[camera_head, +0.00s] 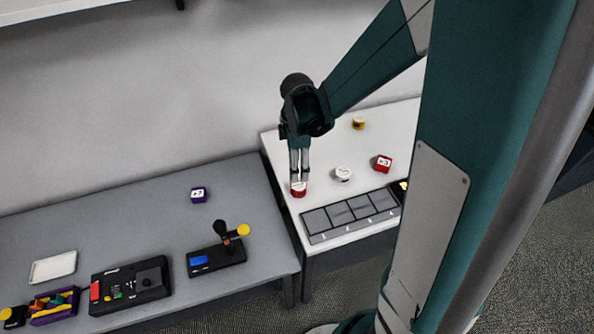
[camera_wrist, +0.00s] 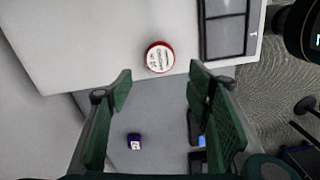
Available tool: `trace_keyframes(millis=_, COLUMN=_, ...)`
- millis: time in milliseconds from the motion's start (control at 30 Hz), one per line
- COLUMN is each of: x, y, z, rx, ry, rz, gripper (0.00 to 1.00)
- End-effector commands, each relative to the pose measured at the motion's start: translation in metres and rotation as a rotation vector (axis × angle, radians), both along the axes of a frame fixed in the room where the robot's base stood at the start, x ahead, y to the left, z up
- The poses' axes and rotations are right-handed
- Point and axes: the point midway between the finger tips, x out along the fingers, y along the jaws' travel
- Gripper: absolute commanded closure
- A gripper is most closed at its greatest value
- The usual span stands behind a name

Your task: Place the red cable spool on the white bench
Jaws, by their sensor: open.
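The red cable spool (camera_head: 298,189), a short round piece with a white lettered top, sits on the white bench (camera_head: 335,143) near its left edge. In the wrist view the spool (camera_wrist: 160,57) lies on the bench (camera_wrist: 85,40), close to the edge beside the grey table. My gripper (camera_head: 299,176) points down just above the spool in the head view. In the wrist view the open green fingers (camera_wrist: 160,82) stand to either side, with the spool beyond the tips and nothing held between them.
The bench also holds a white spool (camera_head: 343,174), a red block (camera_head: 383,163), a yellow spool (camera_head: 358,123) and a dark sectioned tray (camera_head: 350,212). The lower grey table (camera_head: 120,225) carries a purple block (camera_head: 198,195), a joystick box (camera_head: 216,257) and other devices.

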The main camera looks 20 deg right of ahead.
Motion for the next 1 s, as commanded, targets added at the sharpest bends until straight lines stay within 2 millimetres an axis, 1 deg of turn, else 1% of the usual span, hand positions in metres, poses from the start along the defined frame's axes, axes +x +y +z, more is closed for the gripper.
trace_keyframes(millis=100, x=0.000, y=0.000, z=0.008, rx=0.000, ry=0.000, rz=0.000, gripper=0.50)
trace_keyframes(millis=233, x=0.000, y=0.000, z=0.012, rx=0.000, ry=0.000, rz=0.000, gripper=0.50)
trace_keyframes(millis=1000, x=-0.001, y=0.000, z=0.015, rx=0.000, ry=-0.003, rz=-0.007, gripper=0.50)
